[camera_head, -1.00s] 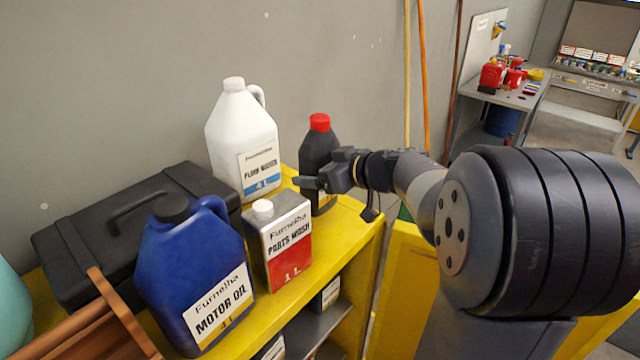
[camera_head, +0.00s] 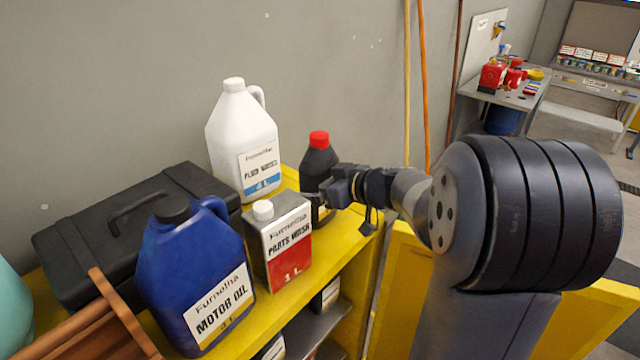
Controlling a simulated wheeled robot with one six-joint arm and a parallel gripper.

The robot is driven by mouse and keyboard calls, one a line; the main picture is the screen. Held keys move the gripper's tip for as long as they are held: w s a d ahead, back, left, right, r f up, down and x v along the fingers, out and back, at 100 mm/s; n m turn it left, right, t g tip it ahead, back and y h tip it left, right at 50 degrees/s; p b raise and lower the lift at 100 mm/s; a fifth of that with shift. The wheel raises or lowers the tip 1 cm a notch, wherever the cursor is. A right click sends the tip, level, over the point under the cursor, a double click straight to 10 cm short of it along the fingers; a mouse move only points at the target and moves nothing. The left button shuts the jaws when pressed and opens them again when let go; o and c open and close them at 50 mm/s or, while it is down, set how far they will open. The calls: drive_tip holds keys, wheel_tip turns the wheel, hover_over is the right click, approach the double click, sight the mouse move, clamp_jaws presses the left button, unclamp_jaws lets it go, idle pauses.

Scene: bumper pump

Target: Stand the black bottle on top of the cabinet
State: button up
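The black bottle (camera_head: 317,163) with a red cap is upright at the right end of the yellow cabinet's top (camera_head: 345,236), behind and right of the parts wash can. My gripper (camera_head: 322,196) is at its lower right side, with the fingers around its lower body. The gripper looks shut on it, though the far finger is hidden. The bottle's base is partly hidden, so I cannot tell whether it touches the cabinet top.
The parts wash can (camera_head: 284,240), white jug (camera_head: 240,140), blue motor oil jug (camera_head: 190,265) and black case (camera_head: 110,220) crowd the cabinet top. A grey wall (camera_head: 130,80) stands behind. Bare yellow surface shows along the right front edge.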

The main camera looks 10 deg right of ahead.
drive_tip(key=shift+r, duration=0.1)
drive_tip(key=shift+s+d+r, duration=0.2)
drive_tip(key=b+v, duration=0.1)
drive_tip(key=v, duration=1)
drive_tip(key=shift+s, duration=0.25)
drive_tip(key=shift+d, duration=0.1)
